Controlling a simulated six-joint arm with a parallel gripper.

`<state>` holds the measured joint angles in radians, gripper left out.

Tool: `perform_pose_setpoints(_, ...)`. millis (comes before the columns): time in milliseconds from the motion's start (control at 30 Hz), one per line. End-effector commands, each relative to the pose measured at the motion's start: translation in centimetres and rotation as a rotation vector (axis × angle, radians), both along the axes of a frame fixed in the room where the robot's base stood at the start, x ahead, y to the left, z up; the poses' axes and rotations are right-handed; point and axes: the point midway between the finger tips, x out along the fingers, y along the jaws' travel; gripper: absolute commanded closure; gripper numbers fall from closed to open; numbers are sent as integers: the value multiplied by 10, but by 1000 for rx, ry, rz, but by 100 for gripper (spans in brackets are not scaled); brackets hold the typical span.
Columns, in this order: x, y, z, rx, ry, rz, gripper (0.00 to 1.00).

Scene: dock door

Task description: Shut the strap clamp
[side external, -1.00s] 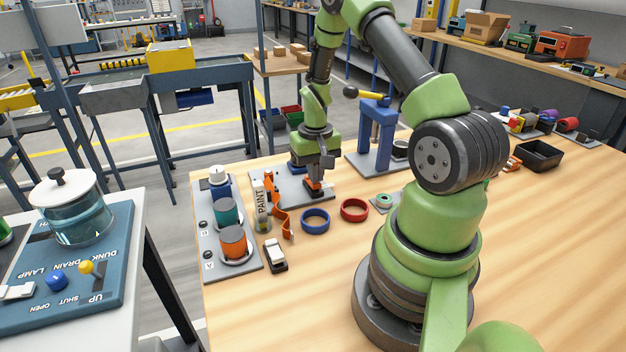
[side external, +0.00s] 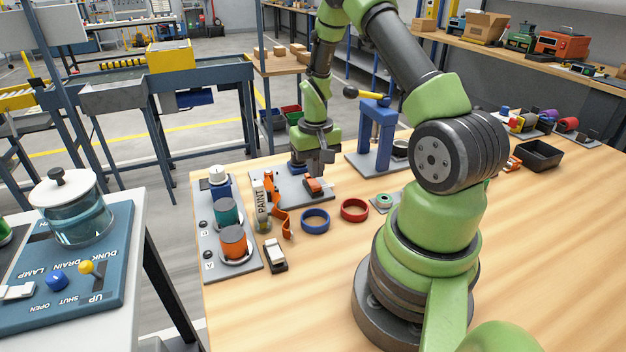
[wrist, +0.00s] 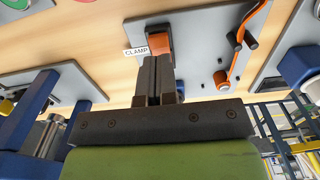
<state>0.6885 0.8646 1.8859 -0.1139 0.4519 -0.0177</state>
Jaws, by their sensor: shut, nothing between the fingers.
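The orange strap clamp (side external: 316,185) sits on a grey plate on the bench in the side view. Its orange lever lies low, close to the plate; I cannot tell whether it is fully latched. In the wrist view the orange clamp (wrist: 159,42) shows just past my fingertips, beside a "CLAMP" label (wrist: 137,51). My gripper (side external: 325,172) is above the clamp in the side view, pointing down. In the wrist view its dark fingers (wrist: 158,66) are together with nothing between them, and they hide part of the clamp.
A blue press frame (side external: 376,130) stands right of the plate. A blue ring (side external: 315,221), a red ring (side external: 354,210) and a paint bottle (side external: 262,208) are in front.

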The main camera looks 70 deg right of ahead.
Motion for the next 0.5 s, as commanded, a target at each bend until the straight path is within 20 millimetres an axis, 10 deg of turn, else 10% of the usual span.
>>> perform_pose_setpoints(500, 0, 0, 44, -1, -1, 1, 100)
